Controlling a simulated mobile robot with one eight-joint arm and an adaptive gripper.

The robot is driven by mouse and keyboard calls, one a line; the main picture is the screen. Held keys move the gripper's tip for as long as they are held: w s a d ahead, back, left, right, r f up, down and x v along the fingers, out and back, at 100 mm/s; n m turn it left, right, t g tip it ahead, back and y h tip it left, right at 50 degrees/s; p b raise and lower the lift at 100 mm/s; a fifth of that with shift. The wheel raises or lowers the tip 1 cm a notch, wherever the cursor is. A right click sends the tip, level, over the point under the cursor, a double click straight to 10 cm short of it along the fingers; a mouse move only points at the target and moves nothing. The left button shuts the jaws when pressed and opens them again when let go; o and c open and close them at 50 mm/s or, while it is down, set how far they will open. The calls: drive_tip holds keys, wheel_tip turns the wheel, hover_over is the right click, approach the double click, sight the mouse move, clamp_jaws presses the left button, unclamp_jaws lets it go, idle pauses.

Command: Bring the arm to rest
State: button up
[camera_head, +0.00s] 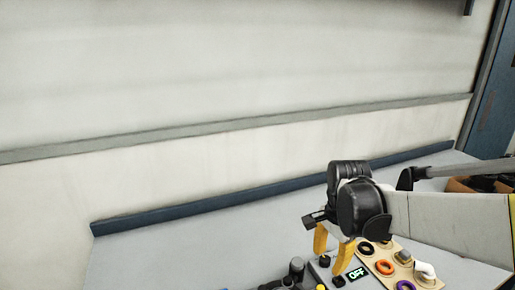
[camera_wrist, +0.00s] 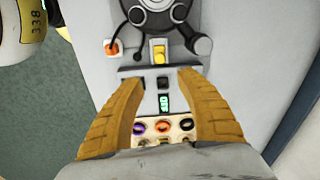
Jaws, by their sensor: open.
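My gripper (camera_head: 332,254) reaches in from the right in the head view, with its yellow fingers pointing down above a control unit on the table. In the wrist view my gripper (camera_wrist: 160,85) shows two yellow fingers spread apart with nothing between them. Beyond and below the fingers is the grey control unit (camera_wrist: 150,100) with a small green display (camera_wrist: 164,102). The display (camera_head: 358,273) seems to read "OFF" in the head view. I cannot tell the exact gap between the fingertips and the unit.
A beige board (camera_head: 385,268) with orange, purple and black rings lies beside the unit. A yellow switch (camera_wrist: 158,50) and an orange-tipped part (camera_wrist: 113,47) are ahead. A brown box (camera_head: 462,185) stands at the right. The grey table (camera_head: 190,255) is clear at left.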

drive_tip(key=s+a+r+n+t, duration=0.1)
drive_tip(key=s+r+n+t, duration=0.1)
drive_tip(key=s+n, duration=0.4)
drive_tip(key=s+a+r+n+t, duration=0.1)
drive_tip(key=s+r+n+t, duration=0.2)
drive_tip(key=s+n, duration=0.3)
drive_tip(key=shift+s+a+r+n+t, duration=0.3)
drive_tip(key=shift+n+t, duration=0.2)
drive_tip(key=shift+t, duration=0.2)
idle(1.7)
